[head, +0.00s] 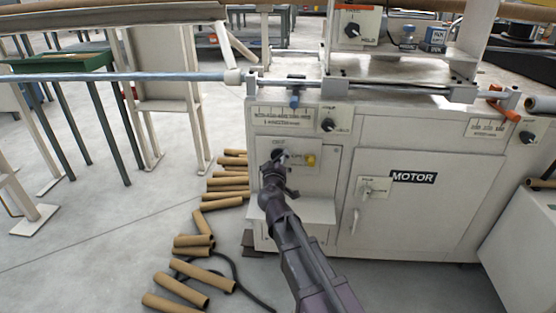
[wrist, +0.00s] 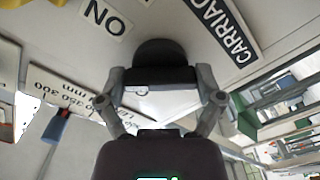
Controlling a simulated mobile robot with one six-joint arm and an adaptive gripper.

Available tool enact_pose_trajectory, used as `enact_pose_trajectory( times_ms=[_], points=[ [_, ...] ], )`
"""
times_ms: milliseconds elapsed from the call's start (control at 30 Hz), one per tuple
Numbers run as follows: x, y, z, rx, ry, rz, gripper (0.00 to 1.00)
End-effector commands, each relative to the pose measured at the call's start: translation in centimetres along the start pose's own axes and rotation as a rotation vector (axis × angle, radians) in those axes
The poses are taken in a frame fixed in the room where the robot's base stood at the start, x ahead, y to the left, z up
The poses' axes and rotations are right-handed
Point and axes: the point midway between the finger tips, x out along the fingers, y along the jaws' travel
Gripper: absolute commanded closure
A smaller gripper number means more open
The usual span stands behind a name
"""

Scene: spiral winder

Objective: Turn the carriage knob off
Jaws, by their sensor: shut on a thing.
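The black carriage knob (wrist: 158,52) sits on the white panel between an ON label (wrist: 104,16) and a CARRIAGE label (wrist: 229,28) in the wrist view. My gripper (wrist: 162,78) is shut on this knob, with a finger at each side. In the head view my gripper (head: 281,164) reaches the small panel on the left front of the machine and hides much of the knob (head: 278,154). Its exact pointing direction is hard to tell. The OFF label (head: 279,141) shows above it.
A yellow button (head: 310,160) sits just right of the knob. Another black knob (head: 328,125) is above right, and a blue handle (head: 294,100) hangs above. The motor cabinet (head: 425,215) stands to the right. Cardboard tubes (head: 203,276) lie on the floor at left.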

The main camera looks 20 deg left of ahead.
Motion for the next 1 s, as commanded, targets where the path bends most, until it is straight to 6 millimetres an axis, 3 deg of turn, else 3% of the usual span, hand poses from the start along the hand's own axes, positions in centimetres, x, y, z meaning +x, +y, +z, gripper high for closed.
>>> enact_pose_trajectory(
  times_ms=[600, 1000],
  points=[
    [0.09, 0.06, 0.05, -0.568, -0.003, 0.002, 0.62],
    [0.08, 0.03, 0.02, -0.768, -0.002, 0.001, 0.62]
  ],
)
